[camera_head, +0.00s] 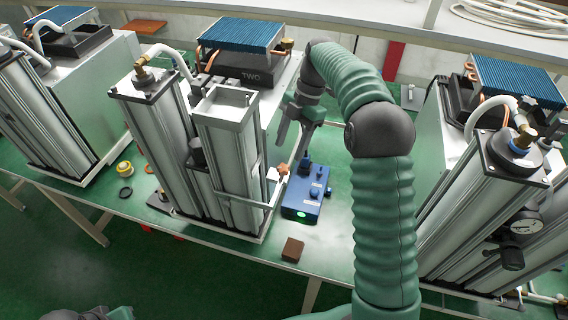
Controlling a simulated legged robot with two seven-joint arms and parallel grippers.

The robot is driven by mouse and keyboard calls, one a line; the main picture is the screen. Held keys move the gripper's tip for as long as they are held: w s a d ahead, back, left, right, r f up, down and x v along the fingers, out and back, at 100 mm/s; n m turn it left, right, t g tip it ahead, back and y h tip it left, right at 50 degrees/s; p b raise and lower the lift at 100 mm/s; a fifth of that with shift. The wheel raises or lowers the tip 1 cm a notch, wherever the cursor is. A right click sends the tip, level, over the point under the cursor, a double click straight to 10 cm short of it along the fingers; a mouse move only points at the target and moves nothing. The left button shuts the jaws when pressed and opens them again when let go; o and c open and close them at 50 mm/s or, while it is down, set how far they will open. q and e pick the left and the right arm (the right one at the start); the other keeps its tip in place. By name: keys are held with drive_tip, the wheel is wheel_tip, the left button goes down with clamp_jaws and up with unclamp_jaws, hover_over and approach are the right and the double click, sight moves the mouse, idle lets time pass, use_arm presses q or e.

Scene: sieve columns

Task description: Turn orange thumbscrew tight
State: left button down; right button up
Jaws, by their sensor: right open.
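A small orange-brown piece (283,170), which looks like the orange thumbscrew, sits at the lower right side of the middle sieve column unit (228,150), just left of the blue box. Its exact shape and how far it is turned are too small to tell. My right gripper (294,140) reaches down from above beside the column, its fingers apart and empty. The fingertips are a little above the orange piece, and I cannot tell whether they touch it. My left gripper is not in view; only part of my own body shows at the bottom left.
A blue box (302,205) with a green light stands right of the middle column. A brown block (292,249) lies near the bench's front edge. Similar column units stand at left (50,110) and right (490,195). A yellow-topped jar (125,169) and black ring (125,192) lie left.

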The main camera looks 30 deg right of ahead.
sight(284, 166)
drive_tip(key=x, duration=0.5)
drive_tip(key=shift+s, duration=0.1)
drive_tip(key=shift+f, duration=0.4)
drive_tip(key=shift+d+f, duration=0.15)
drive_tip(key=shift+f, duration=0.05)
drive_tip(key=shift+r, duration=0.1)
clamp_jaws()
